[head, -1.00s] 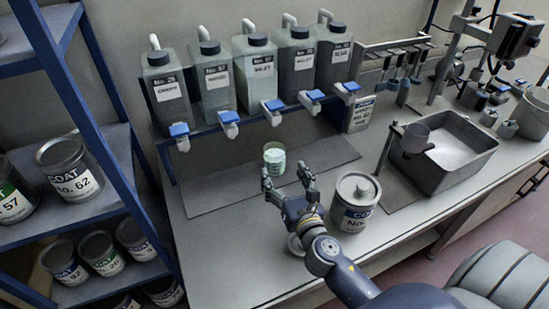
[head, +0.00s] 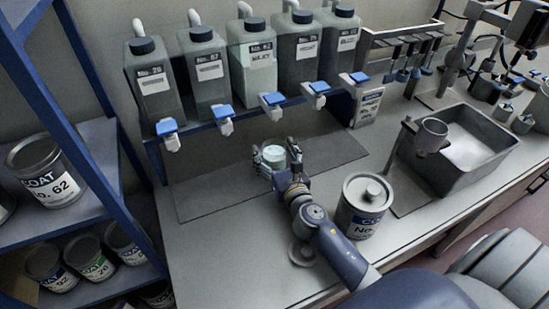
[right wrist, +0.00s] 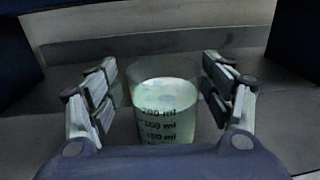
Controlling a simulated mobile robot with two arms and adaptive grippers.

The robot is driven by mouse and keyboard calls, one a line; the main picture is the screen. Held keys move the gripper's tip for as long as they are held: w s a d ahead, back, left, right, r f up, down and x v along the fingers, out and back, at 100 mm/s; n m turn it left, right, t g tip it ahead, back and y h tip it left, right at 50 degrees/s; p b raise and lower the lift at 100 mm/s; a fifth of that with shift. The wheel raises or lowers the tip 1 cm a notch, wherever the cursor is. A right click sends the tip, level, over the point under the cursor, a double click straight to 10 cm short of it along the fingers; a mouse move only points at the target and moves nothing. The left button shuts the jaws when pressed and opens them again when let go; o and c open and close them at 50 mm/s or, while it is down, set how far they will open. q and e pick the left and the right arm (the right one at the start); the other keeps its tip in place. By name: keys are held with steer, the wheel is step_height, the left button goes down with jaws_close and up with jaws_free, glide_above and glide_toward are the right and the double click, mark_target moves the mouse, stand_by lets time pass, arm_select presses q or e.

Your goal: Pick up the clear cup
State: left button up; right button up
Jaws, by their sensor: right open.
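The clear cup (head: 274,155) stands on the dark mat (head: 215,192) below the row of dispensers. In the right wrist view the cup (right wrist: 165,105) has dark ml markings and pale greenish contents. My right gripper (head: 273,158) is open, with one finger on each side of the cup. In the right wrist view the fingers (right wrist: 163,95) show small gaps to the cup's wall. The lower front of the cup is hidden by my gripper in the head view. My left gripper is not in view.
Several jugs with blue-topped taps (head: 272,101) hang above the mat. A lidded coat can (head: 364,203) stands close to the right of my arm. A grey sink (head: 462,145) is at the right, and a blue shelf with cans (head: 100,152) at the left.

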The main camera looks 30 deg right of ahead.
mark_target(271, 142)
steer(key=w, duration=0.3)
steer(key=shift+w+d+r, duration=0.1)
steer(key=shift+w+d, duration=0.15)
steer(key=shift+d, duration=0.15)
steer(key=shift+w+d, duration=0.1)
steer(key=shift+w, duration=0.35)
steer(key=shift+s, duration=0.1)
steer(key=c, duration=1.3)
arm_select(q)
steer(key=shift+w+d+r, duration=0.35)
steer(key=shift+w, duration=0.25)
